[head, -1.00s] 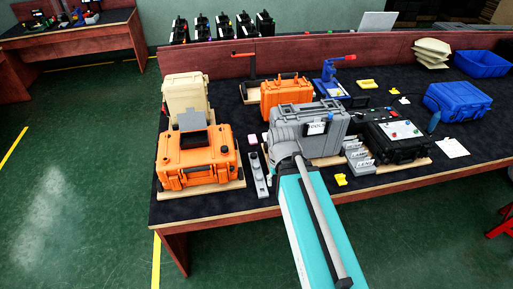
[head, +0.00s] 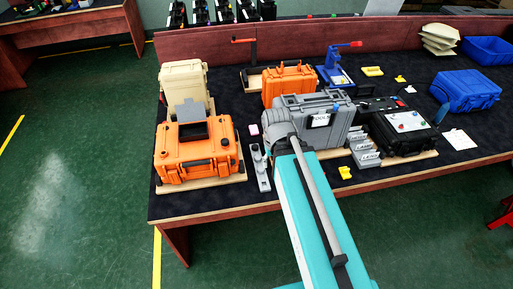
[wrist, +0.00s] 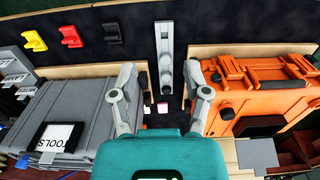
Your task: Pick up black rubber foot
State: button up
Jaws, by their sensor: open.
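My gripper (wrist: 165,92) is open and empty in the wrist view, its two fingers spread above the dark table. A narrow grey holder strip (wrist: 163,50) lies beyond and between the fingertips; the same strip shows in the head view (head: 262,168). A small pale pink block (wrist: 163,107) lies between the fingers, close to the strip's near end. Small dark shapes show near the fingertips and strip, but I cannot tell for certain which is the black rubber foot. In the head view my arm hides the gripper.
An orange case (head: 197,172) stands left of the strip and a grey case (head: 330,130) right of it. A black case (head: 400,140), an orange case behind (head: 289,90) and a beige case (head: 184,80) crowd the table. Yellow (wrist: 70,36) and red (wrist: 112,33) pieces lie nearby.

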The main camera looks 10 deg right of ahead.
jog(key=shift+o, duration=1.1)
jog(key=shift+w, duration=0.1)
jog(key=m+b, duration=1)
jog(key=m, duration=1.7)
send_over(254, 146)
notch_tip(254, 146, down, 10)
jog(key=shift+d, duration=0.1)
notch_tip(254, 146, down, 9)
jog(key=b, duration=0.8)
jog(key=shift+r, duration=0.2)
jog(key=shift+f+b, duration=0.1)
jog(key=shift+b, duration=0.25)
